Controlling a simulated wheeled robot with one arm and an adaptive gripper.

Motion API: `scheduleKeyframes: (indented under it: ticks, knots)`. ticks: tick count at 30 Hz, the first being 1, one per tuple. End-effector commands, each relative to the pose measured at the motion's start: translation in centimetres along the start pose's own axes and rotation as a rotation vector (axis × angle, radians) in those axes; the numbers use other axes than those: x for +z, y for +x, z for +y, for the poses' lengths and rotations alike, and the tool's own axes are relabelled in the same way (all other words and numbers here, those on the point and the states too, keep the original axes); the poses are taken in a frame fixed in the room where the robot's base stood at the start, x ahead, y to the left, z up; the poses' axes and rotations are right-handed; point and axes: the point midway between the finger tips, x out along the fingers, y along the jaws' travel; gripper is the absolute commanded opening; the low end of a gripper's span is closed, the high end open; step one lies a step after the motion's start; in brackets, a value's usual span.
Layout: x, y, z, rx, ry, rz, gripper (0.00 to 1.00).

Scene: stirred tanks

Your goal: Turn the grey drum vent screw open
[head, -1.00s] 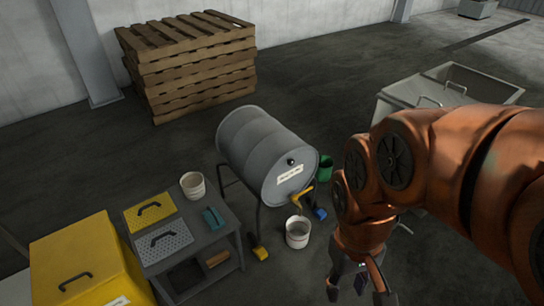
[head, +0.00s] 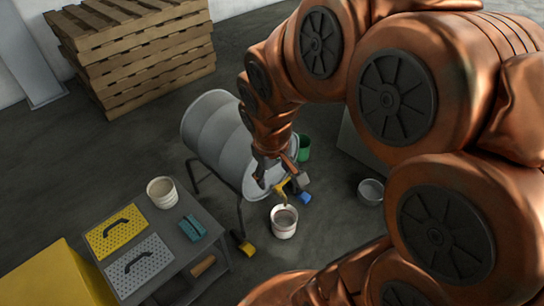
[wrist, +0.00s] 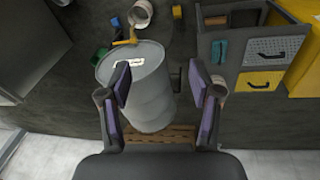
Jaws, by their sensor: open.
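The grey drum (head: 215,135) lies on its side on a stand, its front end facing the yellow tap (head: 282,187). In the wrist view the drum (wrist: 150,95) appears with its white label (wrist: 128,62) and the tap (wrist: 126,40) beyond it. I cannot make out the vent screw in either current view.
A white bucket (head: 284,221) stands below the tap. A grey bench (head: 213,236) with a white tub (head: 162,192), a teal item (head: 193,228) and handled plates is at left. Pallets (head: 140,50) are stacked behind. A metal bowl (head: 370,192) lies at right.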

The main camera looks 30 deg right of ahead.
Motion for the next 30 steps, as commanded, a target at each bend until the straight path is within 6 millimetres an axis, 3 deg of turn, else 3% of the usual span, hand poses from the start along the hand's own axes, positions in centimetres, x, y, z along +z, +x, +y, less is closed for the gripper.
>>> scheduleKeyframes:
  ticks: [1,9,15,24,30]
  knots:
    - [-1.6,2.2,0.9,0.011,-0.011,0.027,0.63]
    - [-11.0,9.4,6.3,0.066,-0.092,0.247,0.63]
    - [-16.7,15.0,9.9,0.082,-0.151,0.413,0.63]
    - [-22.4,23.0,14.1,0.076,-0.226,0.673,0.63]
    - [-24.2,28.0,16.0,0.052,-0.258,0.854,0.63]
